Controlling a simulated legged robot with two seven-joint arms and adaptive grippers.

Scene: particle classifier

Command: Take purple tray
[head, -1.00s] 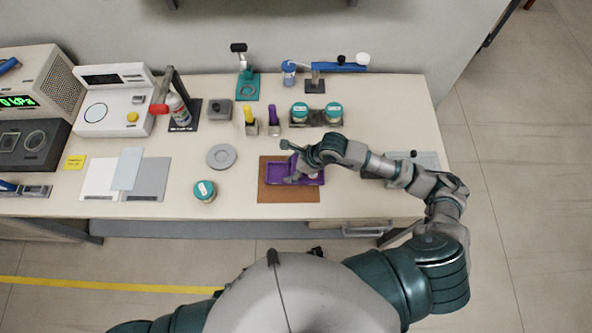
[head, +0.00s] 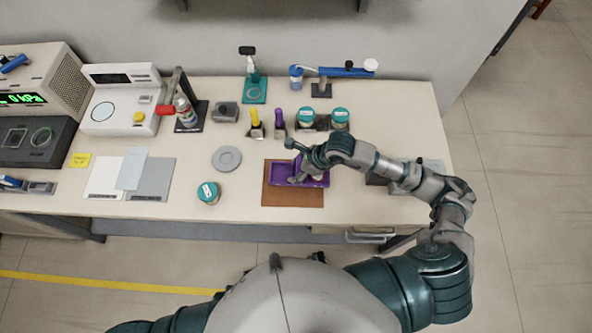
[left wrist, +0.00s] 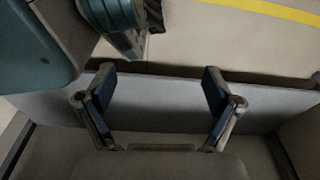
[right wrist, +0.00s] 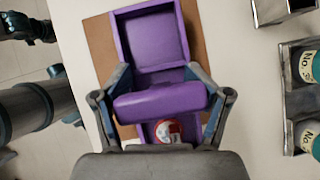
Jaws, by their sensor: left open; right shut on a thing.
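The purple tray (head: 284,168) lies over the brown mat (head: 292,199) at the front of the table. In the right wrist view the tray (right wrist: 155,40) shows an empty square compartment and a raised purple crossbar. My right gripper (right wrist: 160,98) is shut on that crossbar, one finger on each side. A red and white round item (right wrist: 165,131) sits in the near compartment, partly hidden by the gripper. In the head view the right gripper (head: 300,177) covers part of the tray. My left gripper (left wrist: 158,78) is open and empty, away from the tray.
A teal-lidded jar (head: 208,192) and a grey disc (head: 227,158) stand left of the mat. Yellow and purple upright items (head: 256,124) and two more teal-lidded jars (head: 340,118) are behind. A dark plate lies right, under my arm.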

